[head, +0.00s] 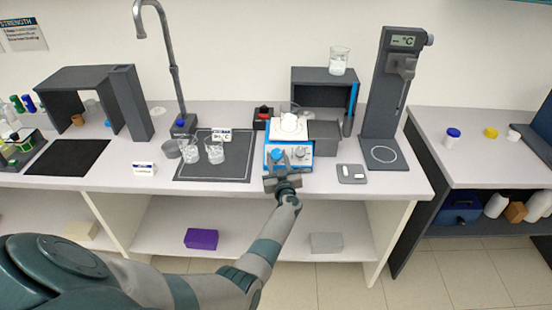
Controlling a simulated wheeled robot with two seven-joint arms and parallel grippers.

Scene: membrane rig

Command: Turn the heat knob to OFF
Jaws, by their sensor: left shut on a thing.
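A hot plate stirrer (268,163) with a blue-edged front stands near the front edge of the bench. Its front panel carries a blue knob (277,155) on the left and a grey knob (300,153) on the right. The panel markings are too small to read, so I cannot tell the knob's setting. A vessel with white contents (289,124) sits on its white top. My left gripper (281,165) is at the panel, shut on the blue knob, its fingers partly covering the lower panel. My right gripper is not in view.
Glass beakers (214,152) stand on a dark mat (238,166) to the left. A grey block (323,139) stands close to the right of the stirrer. A tall instrument (383,108) and a small grey tray (351,174) are further right.

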